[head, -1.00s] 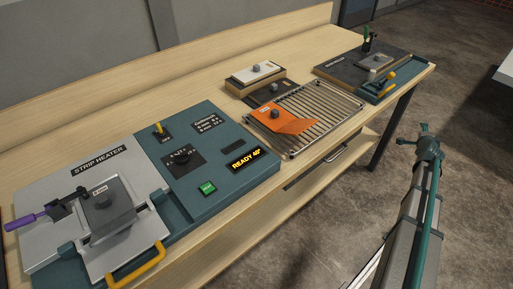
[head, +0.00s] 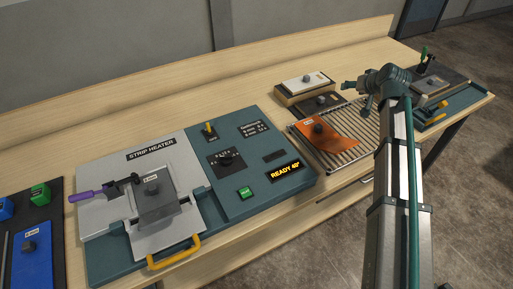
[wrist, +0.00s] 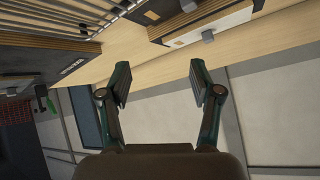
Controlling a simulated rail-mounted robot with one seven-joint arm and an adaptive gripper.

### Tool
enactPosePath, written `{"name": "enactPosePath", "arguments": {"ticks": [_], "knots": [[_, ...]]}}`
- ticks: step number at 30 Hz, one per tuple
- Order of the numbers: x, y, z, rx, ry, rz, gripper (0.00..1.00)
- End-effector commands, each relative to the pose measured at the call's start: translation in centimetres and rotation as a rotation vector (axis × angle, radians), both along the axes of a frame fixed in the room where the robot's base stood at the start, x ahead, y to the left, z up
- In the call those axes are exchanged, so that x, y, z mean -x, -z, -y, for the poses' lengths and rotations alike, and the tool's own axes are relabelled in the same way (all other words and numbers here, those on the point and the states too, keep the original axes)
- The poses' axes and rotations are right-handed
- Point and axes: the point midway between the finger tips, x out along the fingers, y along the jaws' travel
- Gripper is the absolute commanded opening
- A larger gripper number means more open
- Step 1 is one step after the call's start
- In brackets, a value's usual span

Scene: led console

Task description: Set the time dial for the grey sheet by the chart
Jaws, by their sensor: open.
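The time dial (head: 227,160) is a black knob on a dark scale plate on the teal strip heater console (head: 240,212). The chart (head: 252,128) is a small dark panel with white text to its upper right, too small to read surely. The grey sheet (head: 157,205) lies on the heater's silver bed, with a knob and small label on top. My gripper (head: 358,92) is open and empty, above the back right of the bench, well right of the dial. Its spread fingers show in the wrist view (wrist: 160,80); the dial is not in that view.
A display (head: 285,172) reads READY 40°. A green button (head: 245,192) and yellow toggle (head: 209,128) flank the dial. A purple-handled lever (head: 85,196) and yellow handle (head: 173,252) are by the bed. An orange sheet (head: 325,130) lies on the rack, near my arm.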

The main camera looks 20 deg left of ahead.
Motion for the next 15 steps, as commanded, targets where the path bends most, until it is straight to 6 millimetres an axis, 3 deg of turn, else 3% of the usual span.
{"name": "enactPosePath", "arguments": {"ticks": [1, 6, 10, 15], "knots": [[2.7, -0.3, -3.7, 0.057, -0.121, -0.008, 0.64], [11.9, -0.3, -13.1, 0.249, -0.551, -0.017, 0.64], [19.8, -0.6, -18.7, 0.371, -0.898, -0.003, 0.64], [29.4, -1.3, -23.2, 0.481, -1.319, 0.034, 0.64]]}}
